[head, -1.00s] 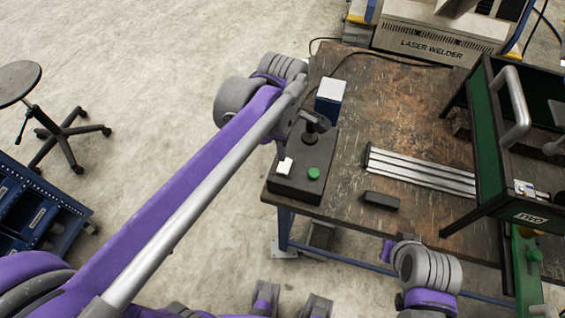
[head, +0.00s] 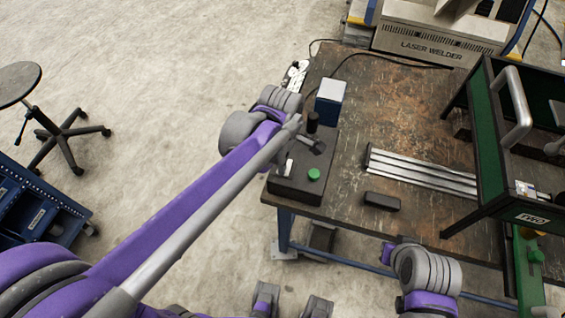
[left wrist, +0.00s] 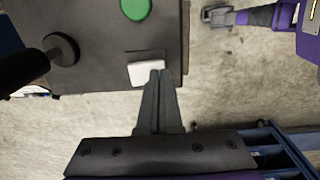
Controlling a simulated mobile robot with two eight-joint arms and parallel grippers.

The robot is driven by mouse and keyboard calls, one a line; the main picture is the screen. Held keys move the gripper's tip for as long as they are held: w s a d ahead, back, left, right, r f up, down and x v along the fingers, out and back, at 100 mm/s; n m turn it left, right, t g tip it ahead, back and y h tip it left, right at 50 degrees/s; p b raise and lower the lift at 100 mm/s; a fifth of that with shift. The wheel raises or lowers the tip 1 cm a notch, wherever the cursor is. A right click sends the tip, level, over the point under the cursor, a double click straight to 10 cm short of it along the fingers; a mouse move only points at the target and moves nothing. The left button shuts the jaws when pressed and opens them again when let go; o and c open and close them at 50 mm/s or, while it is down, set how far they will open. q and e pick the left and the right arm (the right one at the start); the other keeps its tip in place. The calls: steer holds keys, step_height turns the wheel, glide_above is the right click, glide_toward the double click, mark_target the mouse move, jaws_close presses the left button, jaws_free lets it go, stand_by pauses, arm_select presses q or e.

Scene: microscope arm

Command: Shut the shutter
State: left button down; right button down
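The dark control box (head: 306,186) sits at the table's near left corner. It carries a green button (head: 314,174), a black joystick (head: 313,121) and a white switch (head: 289,167), partly hidden by my left arm. No part is readably marked as a shutter. In the left wrist view, my left gripper (left wrist: 158,74) has its two fingers together with nothing between them. Their tips overlap the near edge of the white switch (left wrist: 146,72); I cannot tell whether they touch it. The green button (left wrist: 135,9) and joystick (left wrist: 61,49) also show there.
A blue-and-white box (head: 329,101) stands behind the control box. A small black block (head: 382,201) and metal rails (head: 420,172) lie to the right. A green-and-black frame (head: 487,140) stands further right. A stool (head: 62,130) and blue drawer unit (head: 35,203) are at left.

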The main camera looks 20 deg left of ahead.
arm_select(q)
steer(key=shift+w, duration=0.15)
steer(key=shift+w+r, duration=0.3)
steer(key=shift+w, duration=0.35)
arm_select(e)
steer(key=shift+w+r, duration=0.15)
steer(key=shift+r, duration=0.05)
